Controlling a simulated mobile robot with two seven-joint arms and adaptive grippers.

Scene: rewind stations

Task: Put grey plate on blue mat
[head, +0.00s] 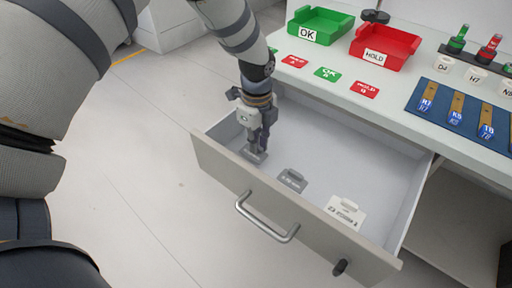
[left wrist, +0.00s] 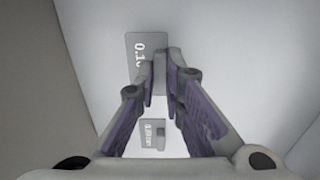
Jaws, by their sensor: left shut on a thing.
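My left gripper (head: 258,143) reaches down into the open drawer and is shut on the raised tab of a grey plate (head: 253,156). In the left wrist view this plate (left wrist: 145,46) shows the marking "0.10", partly cut off, and its tab sits between my fingers. I cannot tell whether the plate touches the drawer floor. A second grey plate (head: 292,180) lies in the drawer to the right, and a paler plate (head: 346,211) lies further right. The blue mat (head: 417,104) is on the bench top, with several blue-tagged strips on it. My right gripper is not in view.
The drawer front (head: 222,165) with its bar handle (head: 266,222) stands out from the bench. A green OK tray (head: 335,24) and a red HOLD tray (head: 387,45) stand at the back. Several red and green cards lie before them. White holders (head: 476,73) stand behind the mat.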

